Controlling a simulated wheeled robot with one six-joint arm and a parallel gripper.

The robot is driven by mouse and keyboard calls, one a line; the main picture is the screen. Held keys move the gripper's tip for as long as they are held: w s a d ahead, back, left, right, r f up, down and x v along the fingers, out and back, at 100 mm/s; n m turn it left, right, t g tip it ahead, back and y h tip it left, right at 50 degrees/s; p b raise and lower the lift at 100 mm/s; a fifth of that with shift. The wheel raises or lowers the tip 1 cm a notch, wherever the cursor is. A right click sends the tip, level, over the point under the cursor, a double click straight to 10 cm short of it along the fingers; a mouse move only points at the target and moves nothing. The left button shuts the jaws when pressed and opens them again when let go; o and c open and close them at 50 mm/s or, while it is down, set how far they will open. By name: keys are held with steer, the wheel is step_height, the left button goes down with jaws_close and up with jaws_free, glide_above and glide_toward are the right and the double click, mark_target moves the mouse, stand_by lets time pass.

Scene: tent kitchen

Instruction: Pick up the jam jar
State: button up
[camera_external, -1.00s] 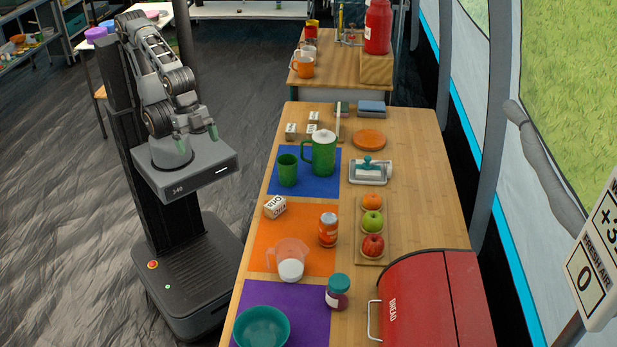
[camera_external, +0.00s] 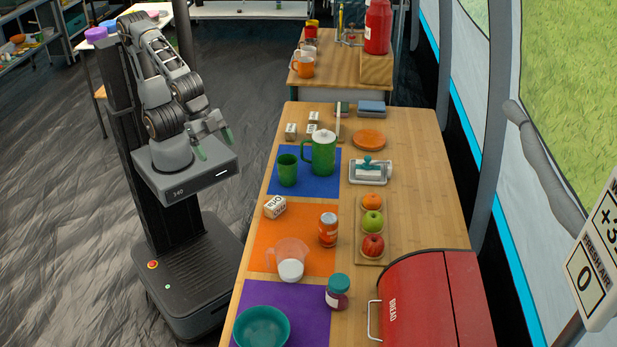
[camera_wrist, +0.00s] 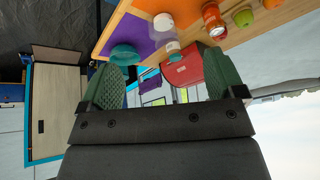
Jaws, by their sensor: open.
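The jam jar (camera_external: 337,292), with a teal lid and dark purple contents, stands upright on the table by the right edge of the purple mat (camera_external: 295,303). My gripper (camera_external: 214,142) is open and empty above my base, left of the table and well away from the jar. In the wrist view, the green finger pads of my gripper (camera_wrist: 163,82) are wide apart with nothing between them. The jar (camera_wrist: 173,46) shows small and distant there, beyond the fingers, near the bread bin.
A red bread bin (camera_external: 440,305) stands right of the jar. A teal bowl (camera_external: 262,328) is to its left, with a measuring jug (camera_external: 289,262) and an orange-labelled can (camera_external: 328,230) farther back. A fruit board (camera_external: 362,258) lies behind the bin. The floor around my base is clear.

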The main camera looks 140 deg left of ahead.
steer(key=w+a+f+t+b, duration=0.2)
steer(key=w+a, duration=0.1)
steer(key=w, duration=0.4)
steer(key=w+a+f+t+y+b, duration=0.1)
steer(key=w+a+f+t+b, duration=0.1)
steer(key=w, duration=0.5)
steer(key=w+a+f+t+b, duration=0.1)
steer(key=w+a+f+t, duration=0.15)
steer(key=w, duration=0.45)
steer(key=m+t+h+b, duration=0.2)
steer(key=m+h+b, duration=0.1)
steer(key=h+b, duration=0.1)
glide_toward(339, 280)
steer(key=shift+h, duration=0.3)
steer(key=shift+x, duration=4.75)
steer(key=shift+a+f, duration=0.1)
steer(key=shift+a, duration=0.05)
steer(key=c, duration=1.2)
